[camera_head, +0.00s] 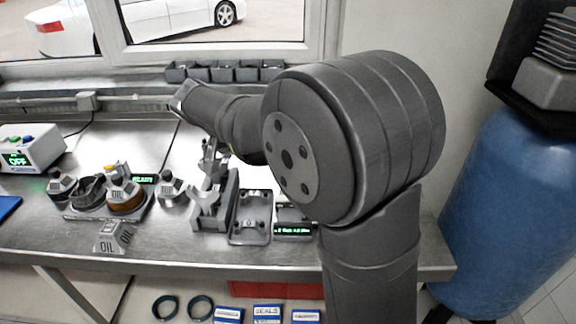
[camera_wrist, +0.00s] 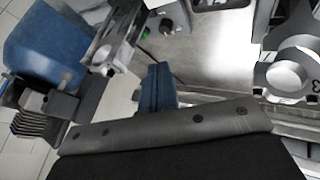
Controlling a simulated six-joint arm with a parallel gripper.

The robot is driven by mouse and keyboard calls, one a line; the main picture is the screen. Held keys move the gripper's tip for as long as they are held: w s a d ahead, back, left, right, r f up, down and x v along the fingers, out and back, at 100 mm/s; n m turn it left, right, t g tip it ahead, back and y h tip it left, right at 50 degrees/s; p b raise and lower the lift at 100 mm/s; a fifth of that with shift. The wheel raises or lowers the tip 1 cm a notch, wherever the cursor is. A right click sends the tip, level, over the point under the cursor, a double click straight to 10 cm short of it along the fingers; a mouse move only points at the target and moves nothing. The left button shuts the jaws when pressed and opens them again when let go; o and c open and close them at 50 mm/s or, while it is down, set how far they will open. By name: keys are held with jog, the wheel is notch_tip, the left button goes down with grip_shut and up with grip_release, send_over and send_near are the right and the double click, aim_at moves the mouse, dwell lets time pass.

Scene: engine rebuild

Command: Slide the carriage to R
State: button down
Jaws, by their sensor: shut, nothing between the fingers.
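My gripper shows in the wrist view as two blue fingers (camera_wrist: 157,88) pressed together with nothing between them, above the bench. In the head view my arm reaches left over the bench, and its end is near a grey fixture (camera_head: 212,215) with a V-shaped upright; the fingertips cannot be made out there. I cannot tell for sure which part is the carriage. In the wrist view a pale metal bracket (camera_wrist: 116,48) stands up and left of the fingers, apart from them in the picture. No R mark is readable.
A grey tray (camera_head: 250,218) and a small green-lit display (camera_head: 293,231) are right of the fixture. A ringed metal part (camera_wrist: 290,72) is at the wrist view's right. A blue drum (camera_head: 512,190) stands beyond the bench's right end.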

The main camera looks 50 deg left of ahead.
jog(key=w+d+f, duration=0.3)
jog(key=w+f, duration=0.5)
jog(key=shift+w+d, duration=0.2)
jog(key=shift+w, duration=0.15)
jog(key=w+d, duration=0.6)
dwell(0.5)
jog(key=s+a, duration=0.1)
jog(key=s+a+r, duration=0.1)
jog(key=s+a, duration=0.1)
jog(key=shift+s, duration=0.25)
jog(key=v, duration=0.8)
jog(key=shift+s+r, duration=0.2)
jog(key=shift+r, duration=0.15)
